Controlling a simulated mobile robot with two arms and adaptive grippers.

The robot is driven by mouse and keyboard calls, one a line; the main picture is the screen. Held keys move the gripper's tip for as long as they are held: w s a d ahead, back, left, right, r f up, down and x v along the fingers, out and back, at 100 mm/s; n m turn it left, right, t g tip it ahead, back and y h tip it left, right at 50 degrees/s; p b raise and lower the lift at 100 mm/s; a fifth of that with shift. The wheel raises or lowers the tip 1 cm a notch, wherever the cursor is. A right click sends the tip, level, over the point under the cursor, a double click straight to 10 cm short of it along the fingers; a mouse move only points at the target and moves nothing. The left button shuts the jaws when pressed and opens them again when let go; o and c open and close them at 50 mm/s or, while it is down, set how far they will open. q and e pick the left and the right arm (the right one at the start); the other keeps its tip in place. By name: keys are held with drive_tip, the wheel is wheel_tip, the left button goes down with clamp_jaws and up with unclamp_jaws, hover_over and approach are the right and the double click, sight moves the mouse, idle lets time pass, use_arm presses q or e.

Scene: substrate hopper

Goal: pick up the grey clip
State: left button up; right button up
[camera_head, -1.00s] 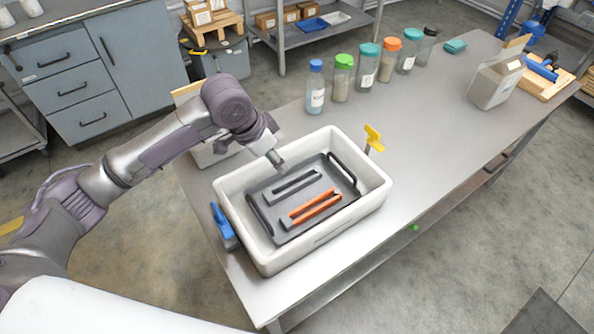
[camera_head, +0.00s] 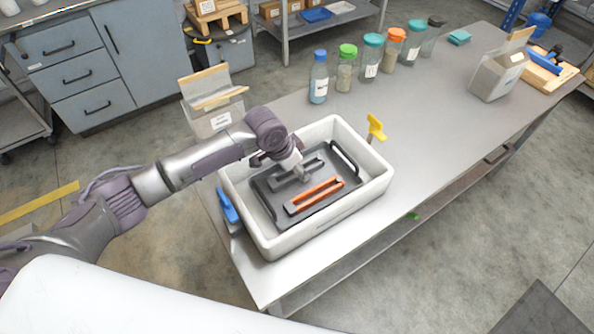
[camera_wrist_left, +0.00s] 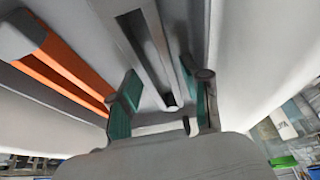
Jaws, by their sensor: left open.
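The grey clip (camera_head: 312,164) lies on a dark tray (camera_head: 268,200) inside a white bin (camera_head: 373,191), partly hidden by my left gripper (camera_head: 303,177). In the left wrist view the grey clip (camera_wrist_left: 150,45) is a long channel running between the two open fingers of my left gripper (camera_wrist_left: 163,97). The fingers stand either side of its near end; I cannot tell how far above it they are. An orange clip (camera_head: 316,196) lies beside it on the tray, and it shows at the left in the wrist view (camera_wrist_left: 62,68). My right gripper is not in view.
The bin walls surround the tray. A yellow-handled clamp (camera_head: 375,127) and a blue one (camera_head: 227,205) are at the bin's sides.

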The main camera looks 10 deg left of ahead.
use_arm(q)
drive_tip(key=c, duration=0.9)
drive_tip(key=shift+r, duration=0.1)
